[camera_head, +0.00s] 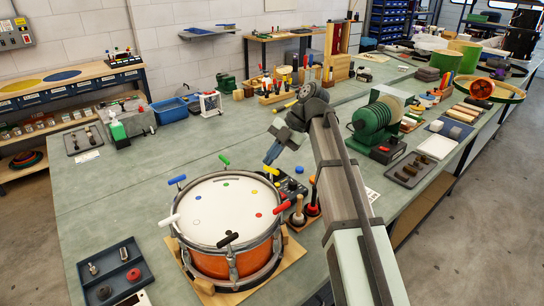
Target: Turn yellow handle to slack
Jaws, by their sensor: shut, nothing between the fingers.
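The drum (222,212) has a white head and an orange shell and sits on a wooden base on the bench. Coloured T-shaped handles stand around its rim. The yellow handle (271,170) is at the rim's far right. My gripper (269,160) is shut and empty, pointing down just above or behind the yellow handle; I cannot tell whether they touch. Around the rim are also the green handle (224,160), blue handle (177,180), red handle (281,208), black handle (228,239) and white handle (168,220). Matching coloured dots mark the drum head.
A dark box (291,187) with knobs stands right of the drum, close to my gripper. Mallets (298,212) stand upright nearby. A dark tray (112,274) lies at the front left. A green round machine (371,121) stands right of my arm. The bench (120,195) left of the drum is clear.

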